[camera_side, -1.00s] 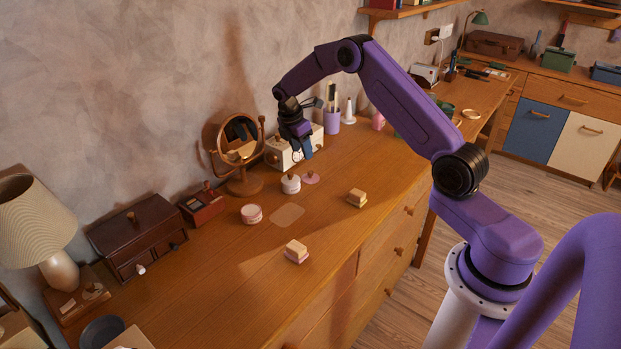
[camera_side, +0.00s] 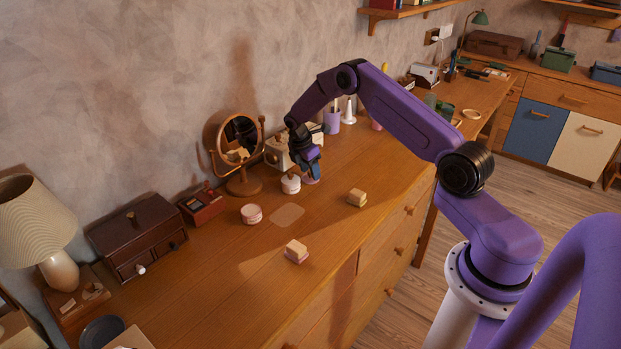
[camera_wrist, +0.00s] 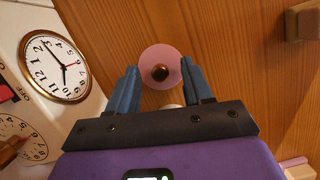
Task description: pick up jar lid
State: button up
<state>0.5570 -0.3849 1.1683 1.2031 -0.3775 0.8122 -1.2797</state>
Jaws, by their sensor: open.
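The jar lid (camera_wrist: 161,56) is a pink disc with a dark brown round knob, lying on the wooden dresser top. In the wrist view it lies between and just beyond my open blue fingertips. In the side view my gripper (camera_side: 312,172) points down above it, and only a pink edge shows beneath the fingers. My gripper (camera_wrist: 160,75) is open with nothing between its fingers.
A cream box with clock dials (camera_wrist: 60,70) stands close beside the gripper.

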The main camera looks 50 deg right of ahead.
grip_shut()
jog(key=shift+r, duration=0.15)
